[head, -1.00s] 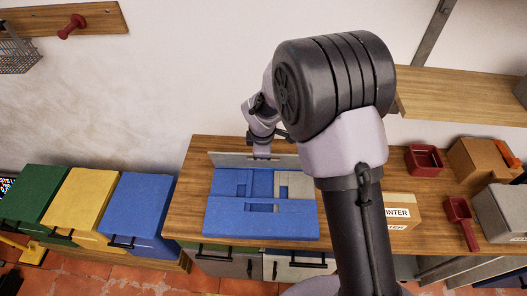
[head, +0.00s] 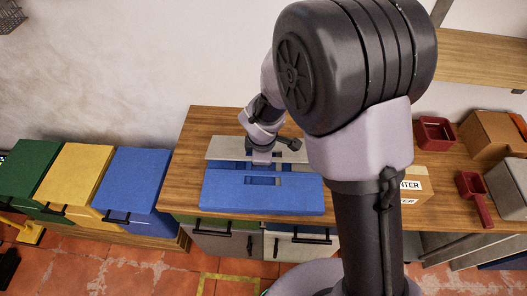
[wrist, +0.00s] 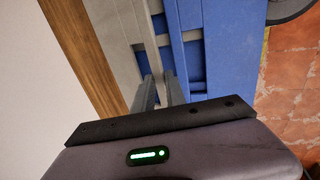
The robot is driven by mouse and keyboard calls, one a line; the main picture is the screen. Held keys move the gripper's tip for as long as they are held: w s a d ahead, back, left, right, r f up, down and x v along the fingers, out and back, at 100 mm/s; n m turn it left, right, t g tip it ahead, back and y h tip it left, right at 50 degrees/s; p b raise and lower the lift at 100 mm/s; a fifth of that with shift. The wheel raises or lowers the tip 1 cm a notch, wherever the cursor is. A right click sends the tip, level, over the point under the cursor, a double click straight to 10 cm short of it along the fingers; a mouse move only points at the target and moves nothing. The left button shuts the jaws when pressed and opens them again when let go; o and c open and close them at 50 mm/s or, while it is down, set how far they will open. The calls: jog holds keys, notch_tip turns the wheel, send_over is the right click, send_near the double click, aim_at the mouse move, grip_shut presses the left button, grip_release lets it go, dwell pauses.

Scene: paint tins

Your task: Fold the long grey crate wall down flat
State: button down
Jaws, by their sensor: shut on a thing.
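The crate lies on the wooden bench with its long blue wall (head: 265,197) folded down flat along the front. The long grey wall (head: 225,148) is at the back, tipped far forward over the crate. I cannot tell whether it lies fully flat. It also shows in the wrist view (wrist: 118,45), left of the blue wall. My gripper (head: 262,162) is at the front edge of the grey wall, near its middle, and is shut on it. In the wrist view my gripper's two fingers (wrist: 159,92) point at that edge; the exact contact is hidden.
Green, yellow (head: 75,175) and blue (head: 135,180) bins stand left of the bench (head: 185,185). A labelled carton (head: 412,185), a red open box (head: 434,134) and a red scoop (head: 472,195) are at the right. My arm hides part of the bench.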

jog(key=shift+s+f, duration=0.2)
jog(key=shift+f, duration=0.1)
jog(key=c, duration=1.6)
grip_release()
jog(key=shift+o, duration=0.2)
jog(key=shift+r, duration=0.1)
jog(key=p+v, duration=0.6)
jog(key=v, duration=1.1)
jog(key=shift+r+p, duration=0.2)
jog(key=shift+p, duration=0.2)
